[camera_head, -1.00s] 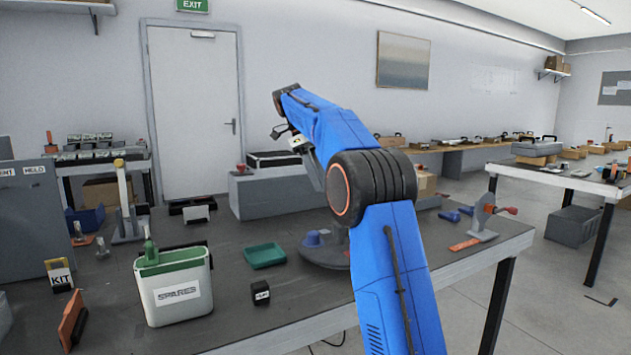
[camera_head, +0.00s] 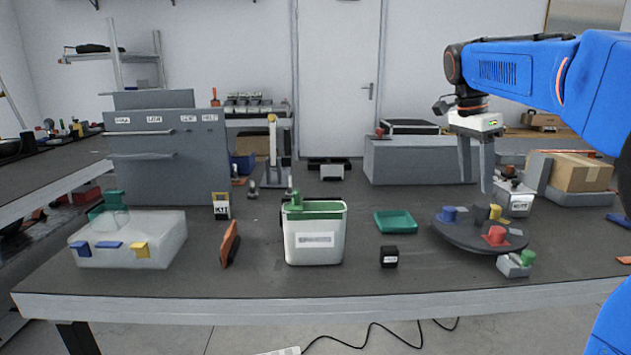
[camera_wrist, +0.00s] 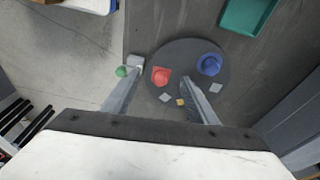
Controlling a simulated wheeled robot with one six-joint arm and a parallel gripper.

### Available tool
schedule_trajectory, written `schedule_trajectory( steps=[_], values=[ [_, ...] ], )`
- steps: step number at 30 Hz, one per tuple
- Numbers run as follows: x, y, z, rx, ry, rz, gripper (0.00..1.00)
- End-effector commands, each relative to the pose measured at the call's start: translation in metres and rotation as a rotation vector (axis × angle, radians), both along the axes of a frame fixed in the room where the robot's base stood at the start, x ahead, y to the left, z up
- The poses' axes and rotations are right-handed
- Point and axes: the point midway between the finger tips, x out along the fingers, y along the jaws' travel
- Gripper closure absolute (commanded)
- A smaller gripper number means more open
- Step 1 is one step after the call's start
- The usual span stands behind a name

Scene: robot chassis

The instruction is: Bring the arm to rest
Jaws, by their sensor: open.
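My blue arm (camera_head: 590,85) reaches in from the right in the head view and bends down at its wrist. My gripper (camera_head: 475,190) points down above the right part of the bench, over the back of a dark round turntable (camera_head: 455,235). Its two long grey fingers are apart. In the wrist view my gripper (camera_wrist: 155,105) is open with nothing held between the fingers. The turntable (camera_wrist: 215,105) lies below, bearing a red piece (camera_wrist: 161,76), a blue piece (camera_wrist: 209,65) and a yellow piece (camera_wrist: 180,102).
A green-knobbed block (camera_head: 515,264) sits at the turntable's front right edge. A green tray (camera_head: 395,222), a black cube (camera_head: 389,257) and a white bin (camera_head: 315,240) stand left of it. A cardboard box (camera_head: 575,171) and a grey case (camera_head: 420,160) are behind.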

Motion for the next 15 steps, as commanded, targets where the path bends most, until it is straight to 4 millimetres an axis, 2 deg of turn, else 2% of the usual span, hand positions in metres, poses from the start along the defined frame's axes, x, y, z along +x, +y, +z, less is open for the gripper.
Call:
schedule_trajectory(
  steps=[1,8,15],
  values=[
    [-0.016,0.004,-0.004,0.007,-0.006,0.059,0.47],
    [-0.073,0.023,-0.031,0.033,-0.032,0.347,0.47],
    [-0.133,0.041,-0.07,0.037,-0.067,0.641,0.47]
  ],
)
